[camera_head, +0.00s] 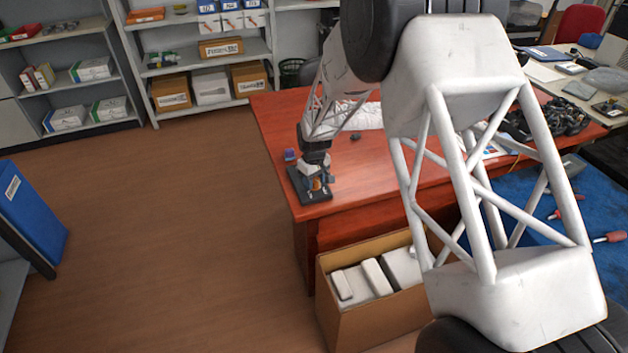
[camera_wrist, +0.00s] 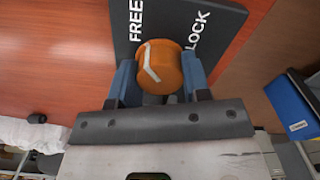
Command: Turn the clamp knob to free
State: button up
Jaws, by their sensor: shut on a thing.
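The clamp knob (camera_wrist: 161,66) is orange and round with a bent white mark on its left part, on the side of the FREE lettering. It sits on a dark plate (camera_wrist: 168,18) lettered FREE at left and LOCK at right. My gripper (camera_wrist: 160,78) has one blue finger on each side of the knob and is shut on it. In the head view the dark plate (camera_head: 316,197) lies at the near left corner of the red table, and my gripper (camera_head: 319,180) is down over it. The knob is small and partly hidden there.
The red table (camera_head: 370,190) has free room around the plate. A small purple-blue item (camera_head: 290,155) lies close behind the plate, and a small dark item (camera_head: 355,136) lies farther back. An open carton (camera_head: 370,320) of white boxes stands below the table's front.

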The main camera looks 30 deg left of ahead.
jog(key=shift+a+r+n, duration=0.1)
jog(key=shift+n, duration=0.5)
jog(key=o, duration=0.6)
jog(key=shift+o, duration=0.2)
jog(key=shift+r, duration=3.85)
